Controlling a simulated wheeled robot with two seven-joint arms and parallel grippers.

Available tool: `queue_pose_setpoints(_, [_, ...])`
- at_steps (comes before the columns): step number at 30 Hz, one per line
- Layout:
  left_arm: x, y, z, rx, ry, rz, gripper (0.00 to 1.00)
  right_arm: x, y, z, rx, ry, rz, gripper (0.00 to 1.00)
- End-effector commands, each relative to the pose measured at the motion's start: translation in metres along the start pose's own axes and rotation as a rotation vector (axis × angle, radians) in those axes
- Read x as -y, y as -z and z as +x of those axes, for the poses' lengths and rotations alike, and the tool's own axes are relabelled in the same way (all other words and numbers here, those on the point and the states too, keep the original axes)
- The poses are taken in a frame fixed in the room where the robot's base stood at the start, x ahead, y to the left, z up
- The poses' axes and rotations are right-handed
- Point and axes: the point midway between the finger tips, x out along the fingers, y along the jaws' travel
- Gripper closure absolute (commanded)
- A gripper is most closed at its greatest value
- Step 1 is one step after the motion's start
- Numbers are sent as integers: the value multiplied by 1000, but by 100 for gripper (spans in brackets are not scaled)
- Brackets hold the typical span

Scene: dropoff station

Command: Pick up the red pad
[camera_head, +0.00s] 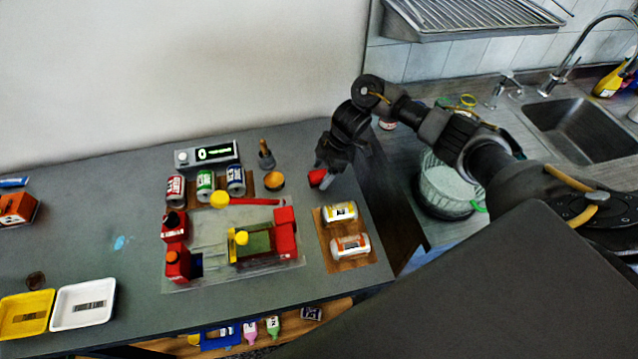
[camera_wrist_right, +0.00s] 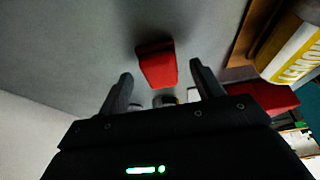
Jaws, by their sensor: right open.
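The red pad (camera_head: 317,177) is a small red block on the grey table, right of the orange-topped round item. My right gripper (camera_head: 330,179) is right beside it and partly covers it. In the right wrist view, the red pad (camera_wrist_right: 157,66) shows ahead of and between the two spread fingers of the right gripper (camera_wrist_right: 161,74). Those fingers are open with nothing held, and I cannot tell whether they touch the pad. My left gripper is not in view.
A tray with a red and yellow device (camera_head: 258,241) stands left of the pad. A brown mat with two bottles (camera_head: 340,212) lies just in front. Several cans (camera_head: 205,184) and a display box (camera_head: 208,154) are further left. The sink (camera_head: 585,130) is at right.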

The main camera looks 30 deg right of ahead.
Motion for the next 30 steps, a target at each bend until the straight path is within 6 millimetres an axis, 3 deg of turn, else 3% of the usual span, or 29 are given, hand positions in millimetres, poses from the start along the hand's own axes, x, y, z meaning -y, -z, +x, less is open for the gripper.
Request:
queue_pose_setpoints(1, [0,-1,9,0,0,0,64,0,-1,8,0,0,-1,34])
queue_pose_setpoints(9, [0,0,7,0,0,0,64,0,0,7,0,0,0,35])
queue_pose_setpoints(20, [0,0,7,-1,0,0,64,0,0,7,0,0,0,82])
queue_pose_setpoints(30, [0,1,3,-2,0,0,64,0,1,4,0,0,0,82])
